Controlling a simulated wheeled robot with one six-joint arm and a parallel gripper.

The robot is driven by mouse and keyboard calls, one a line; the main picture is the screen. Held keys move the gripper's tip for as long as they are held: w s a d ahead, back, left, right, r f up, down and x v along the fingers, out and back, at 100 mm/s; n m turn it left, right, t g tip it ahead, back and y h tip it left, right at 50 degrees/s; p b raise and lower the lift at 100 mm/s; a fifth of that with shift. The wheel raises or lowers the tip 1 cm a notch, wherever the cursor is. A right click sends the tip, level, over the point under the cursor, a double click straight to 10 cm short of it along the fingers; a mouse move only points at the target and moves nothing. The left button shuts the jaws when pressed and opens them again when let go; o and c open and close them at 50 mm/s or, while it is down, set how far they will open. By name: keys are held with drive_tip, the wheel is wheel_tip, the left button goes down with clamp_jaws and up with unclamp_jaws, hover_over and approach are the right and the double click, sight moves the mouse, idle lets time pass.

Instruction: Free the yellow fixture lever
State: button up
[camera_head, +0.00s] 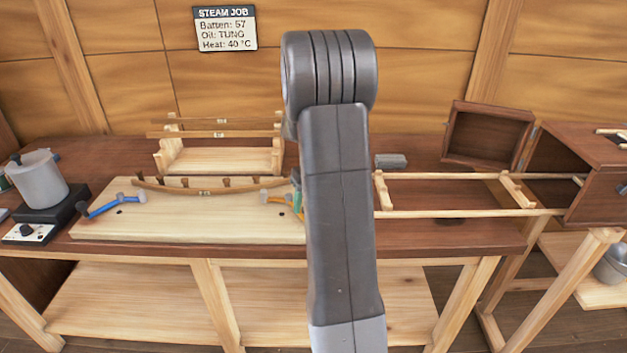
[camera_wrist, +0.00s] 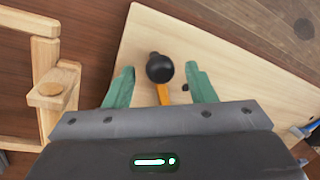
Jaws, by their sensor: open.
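The yellow fixture lever (camera_head: 274,198) is at the right part of the pale fixture board (camera_head: 190,228), partly hidden by my arm. In the wrist view the yellow lever (camera_wrist: 163,95) shows with a black round knob between the green fingers of my gripper (camera_wrist: 160,70). The fingers are apart, with a gap on each side of the lever. The lever's lower part is hidden behind the gripper body. The blue lever (camera_head: 105,206) lies at the board's left end. A curved wooden batten (camera_head: 200,191) runs along the board's back, against several small blocks.
A grey pot (camera_head: 38,178) stands on a hot plate at the left. A wooden rack (camera_head: 222,160) holds battens behind the board. Rails (camera_head: 470,213) lead to an open wooden box (camera_head: 575,175) at the right. A grey block (camera_head: 391,161) lies behind the rails.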

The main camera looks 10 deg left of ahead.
wheel_tip(320, 180, up, 11)
drive_tip(key=w+d, duration=0.1)
drive_tip(key=shift+w+d+f, duration=0.15)
drive_tip(key=shift+w+d, duration=0.05)
drive_tip(key=shift+d, duration=0.1)
drive_tip(key=shift+c, duration=0.4)
